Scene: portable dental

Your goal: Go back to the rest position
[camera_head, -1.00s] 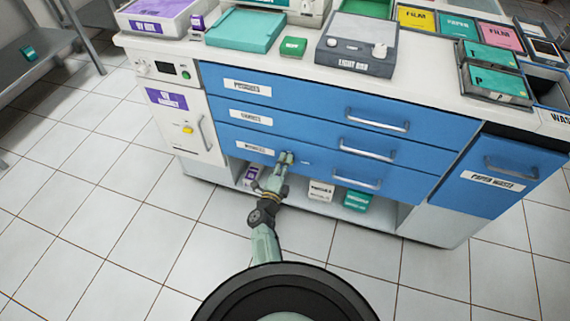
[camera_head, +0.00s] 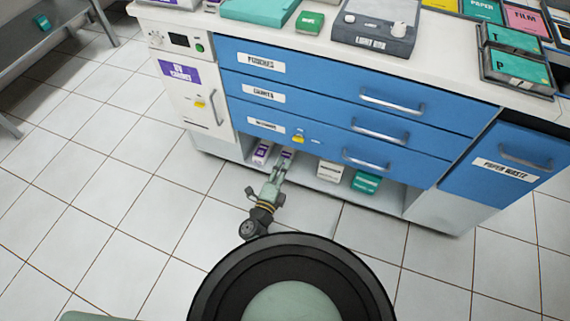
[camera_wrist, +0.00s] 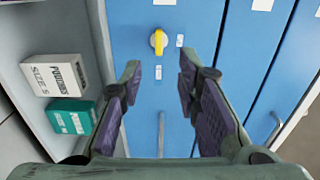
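My gripper (camera_head: 282,168) is low in front of the blue cabinet (camera_head: 340,98), just below and in front of the bottom drawer. In the wrist view, the two fingers of my gripper (camera_wrist: 158,78) stand apart with nothing between them. A yellow knob (camera_head: 299,136) is on the lowest drawer front; it also shows in the wrist view (camera_wrist: 159,40), beyond the fingertips and clear of them. All the blue drawers look shut.
White and teal boxes (camera_head: 366,182) stand on the open shelf under the drawers, with purple-and-white boxes (camera_head: 262,152) to their left. Drawer handles (camera_head: 373,160) stick out. The tiled floor (camera_head: 110,220) on the left is clear. A grey bench (camera_head: 50,40) is at upper left.

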